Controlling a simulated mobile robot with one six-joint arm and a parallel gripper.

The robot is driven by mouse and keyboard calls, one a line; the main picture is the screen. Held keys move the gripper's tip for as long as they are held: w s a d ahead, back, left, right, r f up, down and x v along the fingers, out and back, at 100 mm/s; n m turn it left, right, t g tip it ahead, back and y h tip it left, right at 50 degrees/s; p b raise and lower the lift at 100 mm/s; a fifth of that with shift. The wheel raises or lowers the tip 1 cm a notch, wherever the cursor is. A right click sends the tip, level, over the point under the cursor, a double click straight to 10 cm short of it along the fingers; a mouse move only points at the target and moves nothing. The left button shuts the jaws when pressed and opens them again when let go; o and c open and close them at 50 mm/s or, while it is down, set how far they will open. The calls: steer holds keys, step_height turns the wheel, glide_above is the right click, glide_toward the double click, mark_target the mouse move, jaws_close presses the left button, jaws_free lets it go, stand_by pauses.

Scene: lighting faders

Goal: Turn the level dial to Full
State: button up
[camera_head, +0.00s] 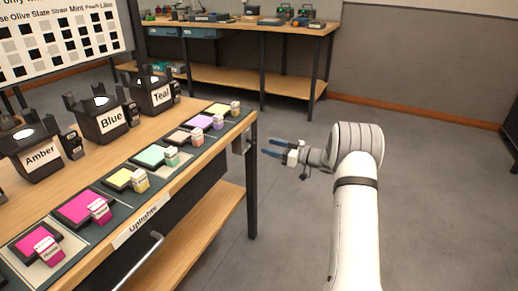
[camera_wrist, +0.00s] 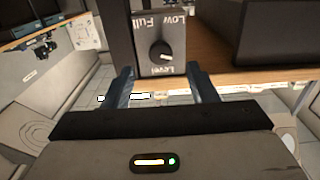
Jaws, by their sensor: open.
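The level dial is a round black knob (camera_wrist: 161,52) on a grey panel (camera_wrist: 146,62) in the wrist view. The panel's lettering appears upside down: "Full" and "Low" along its top, "Level" below the knob. A pale mark shows near the knob's lower right; its exact setting is hard to read. My gripper (camera_wrist: 160,67) is open, with one blue-grey finger on either side of the panel's lower part. The fingers appear apart from the knob. In the head view my gripper (camera_head: 269,147) is just right of the table's end; the dial's face is hidden there.
A wooden table (camera_head: 185,118) at left holds coloured swatches and black lamps labelled Amber (camera_head: 38,158), Blue (camera_head: 108,117) and Teal (camera_head: 160,95). A dark table leg (camera_head: 252,190) stands near my gripper. A workbench (camera_head: 230,28) is behind. Floor right of the table is clear.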

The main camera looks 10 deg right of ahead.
mark_target(255, 143)
steer(key=x, duration=0.5)
steer(key=shift+w+a+b, duration=0.1)
steer(key=shift+a+b, duration=0.1)
steer(key=shift+b, duration=0.2)
steer(key=c, duration=1)
steer(key=shift+o, duration=0.2)
